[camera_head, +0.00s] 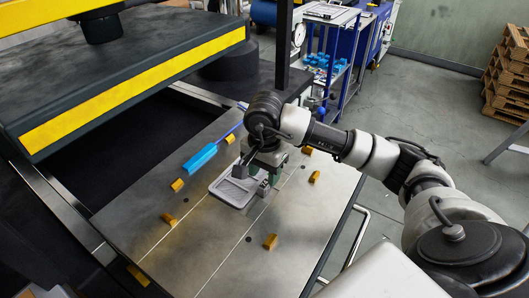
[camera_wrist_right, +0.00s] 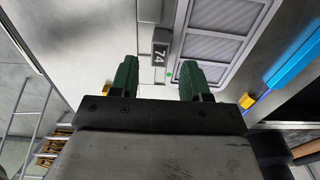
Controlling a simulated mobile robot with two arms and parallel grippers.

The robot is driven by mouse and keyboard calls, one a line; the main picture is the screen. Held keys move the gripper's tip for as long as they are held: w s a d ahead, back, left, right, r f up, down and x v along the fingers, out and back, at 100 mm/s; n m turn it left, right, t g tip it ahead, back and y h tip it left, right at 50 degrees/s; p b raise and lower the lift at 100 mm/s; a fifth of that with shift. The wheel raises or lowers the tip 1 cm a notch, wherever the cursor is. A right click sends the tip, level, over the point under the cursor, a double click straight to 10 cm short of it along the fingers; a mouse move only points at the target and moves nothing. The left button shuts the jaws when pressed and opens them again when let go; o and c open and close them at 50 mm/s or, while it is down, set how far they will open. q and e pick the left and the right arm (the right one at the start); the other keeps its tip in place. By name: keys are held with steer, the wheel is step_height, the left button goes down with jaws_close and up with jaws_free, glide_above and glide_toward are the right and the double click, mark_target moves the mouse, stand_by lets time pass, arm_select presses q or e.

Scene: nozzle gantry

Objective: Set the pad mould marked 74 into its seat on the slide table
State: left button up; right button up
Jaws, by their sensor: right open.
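The pad mould (camera_head: 231,191) is a grey plate with ribbed, framed panels, lying on the slide table (camera_head: 200,248). In the right wrist view, the mould's panels (camera_wrist_right: 205,55) and a dark tag reading 74 (camera_wrist_right: 160,54) show. My right gripper (camera_head: 267,172) is over the mould's right side, beside the tag block. In the wrist view its two green fingers (camera_wrist_right: 158,80) are apart with nothing between their tips, and the tag lies ahead of the gap. The arm hides part of the mould in the head view. My left gripper is not in view.
Several yellow blocks (camera_head: 270,241) stand on the table around the mould. A blue-handled tool (camera_head: 201,157) lies behind it. A dark press head with a yellow stripe (camera_head: 130,98) overhangs at left. The table's front right is largely clear. A blue cart (camera_head: 328,62) stands behind.

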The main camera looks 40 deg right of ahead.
step_height(320, 180, up, 9)
steer(key=b, duration=0.1)
stand_by(0.7)
